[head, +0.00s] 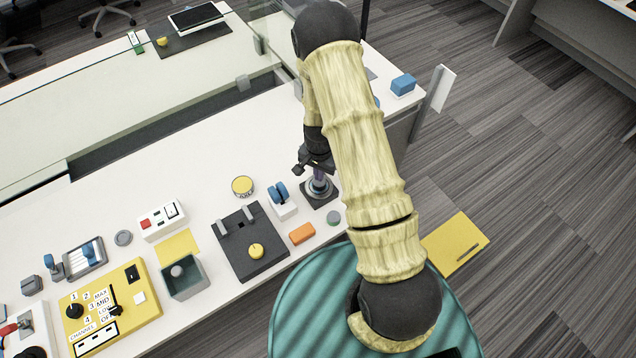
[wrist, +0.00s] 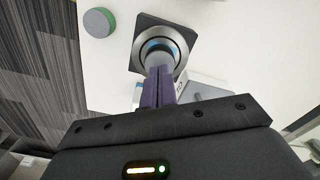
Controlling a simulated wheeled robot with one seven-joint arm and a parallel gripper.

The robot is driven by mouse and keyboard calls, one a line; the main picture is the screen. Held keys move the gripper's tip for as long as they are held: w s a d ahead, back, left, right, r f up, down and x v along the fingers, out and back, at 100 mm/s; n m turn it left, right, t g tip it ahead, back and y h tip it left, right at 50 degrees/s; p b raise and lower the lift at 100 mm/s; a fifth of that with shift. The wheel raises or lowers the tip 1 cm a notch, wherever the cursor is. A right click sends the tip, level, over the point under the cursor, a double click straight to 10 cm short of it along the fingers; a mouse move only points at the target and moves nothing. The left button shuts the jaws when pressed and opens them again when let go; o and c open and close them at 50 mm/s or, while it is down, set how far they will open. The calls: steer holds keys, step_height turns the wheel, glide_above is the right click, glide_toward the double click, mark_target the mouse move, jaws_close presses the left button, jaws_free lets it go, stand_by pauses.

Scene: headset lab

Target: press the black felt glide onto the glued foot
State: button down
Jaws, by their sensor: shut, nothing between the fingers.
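My gripper (head: 319,174) is shut and empty, with its purple fingers together, at the right part of the white table. In the wrist view, my gripper (wrist: 158,72) points at a round grey metal fitting (wrist: 176,46) on a dark square plate (wrist: 146,27). The fitting (head: 320,188) and plate (head: 319,200) also show in the head view, below the fingers. The fingertips are over the fitting's middle; I cannot tell whether they touch it. Neither a separate black felt glide nor glue can be made out; the fingers hide part of the fitting.
A green-grey disc (head: 333,218) lies near the plate. The table's front edge is close.

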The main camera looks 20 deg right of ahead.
steer(key=shift+f+b, duration=0.4)
steer(key=shift+f, duration=0.2)
steer(key=shift+r, duration=0.2)
stand_by(0.6)
steer(key=shift+r+p, duration=2.55)
steer(key=shift+r, duration=0.8)
steer(key=s+r+n+t, duration=0.1)
steer(key=s+r, duration=0.3)
steer(key=r, duration=0.4)
steer(key=s+r+n, duration=0.4)
steer(key=s+r, duration=0.1)
steer(key=r, duration=0.4)
steer(key=s+r+n+t, duration=0.1)
steer(key=s+r+n, duration=0.2)
steer(key=s+r, duration=0.2)
step_height(320, 180, up, 3)
steer(key=shift+s+r+t, duration=0.2)
steer(key=shift+s+t, duration=0.05)
steer(key=shift+t, duration=0.05)
steer(key=shift+w+f, duration=0.1)
steer(key=shift+w, duration=0.05)
